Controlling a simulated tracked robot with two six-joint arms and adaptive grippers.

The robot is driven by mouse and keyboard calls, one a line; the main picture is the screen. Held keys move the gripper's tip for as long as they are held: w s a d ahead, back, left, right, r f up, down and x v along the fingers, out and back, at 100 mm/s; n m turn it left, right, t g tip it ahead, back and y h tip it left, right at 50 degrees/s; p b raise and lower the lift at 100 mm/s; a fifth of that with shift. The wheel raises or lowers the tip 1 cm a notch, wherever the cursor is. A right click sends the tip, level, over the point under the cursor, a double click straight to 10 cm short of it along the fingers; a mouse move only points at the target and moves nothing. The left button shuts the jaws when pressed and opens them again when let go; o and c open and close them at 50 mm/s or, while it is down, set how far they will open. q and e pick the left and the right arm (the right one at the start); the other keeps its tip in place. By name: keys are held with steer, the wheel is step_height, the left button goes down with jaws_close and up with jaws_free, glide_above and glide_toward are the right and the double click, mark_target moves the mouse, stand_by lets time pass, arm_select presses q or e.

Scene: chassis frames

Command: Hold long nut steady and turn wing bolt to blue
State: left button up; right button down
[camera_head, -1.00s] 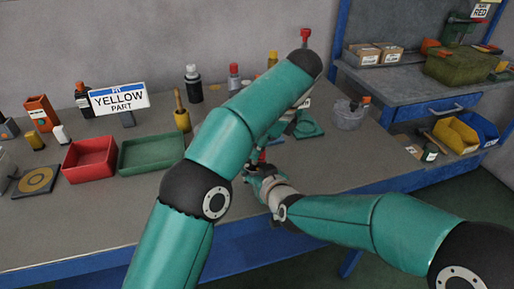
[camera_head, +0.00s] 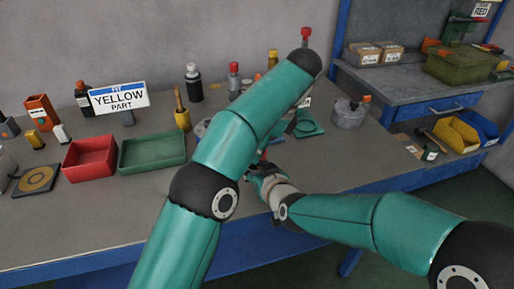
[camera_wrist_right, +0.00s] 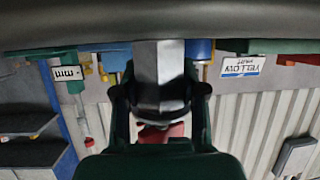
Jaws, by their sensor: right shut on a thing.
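My right gripper (camera_head: 264,172) is low at the table's front edge. In the right wrist view, which is upside down, its dark fingers (camera_wrist_right: 160,100) are shut around a grey six-sided long nut (camera_wrist_right: 158,62). A red piece (camera_wrist_right: 160,133), which looks like the wing bolt, shows at the nut's upper end. A small red bit (camera_head: 263,156) also shows just above the right gripper in the head view. My left arm reaches across in front of it; the left gripper (camera_head: 290,126) is mostly hidden behind that arm, so its jaws cannot be made out.
A red tray (camera_head: 90,160) and a green tray (camera_head: 152,152) stand at the left. A "YELLOW PART" sign (camera_head: 119,98) stands behind them. Several bottles line the back.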

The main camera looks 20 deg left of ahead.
arm_select(q)
steer(key=shift+r, duration=0.1)
steer(key=shift+m+t, duration=0.4)
steer(key=shift+m, duration=0.4)
steer(key=m, duration=0.2)
steer(key=m+t, duration=0.1)
steer(key=m, duration=0.1)
steer(key=shift+s+t, duration=0.15)
steer(key=shift+t, duration=0.15)
steer(key=m+t, duration=0.1)
steer(key=m, duration=0.2)
steer(key=m+h, duration=0.1)
steer(key=m, duration=0.2)
steer(key=shift+s+a+t, duration=0.1)
steer(key=shift+a+t, duration=0.05)
steer(key=shift+t, duration=0.25)
steer(key=v, duration=1.2)
steer(key=shift+a+m+h, duration=0.2)
steer(key=shift+m+h, duration=0.1)
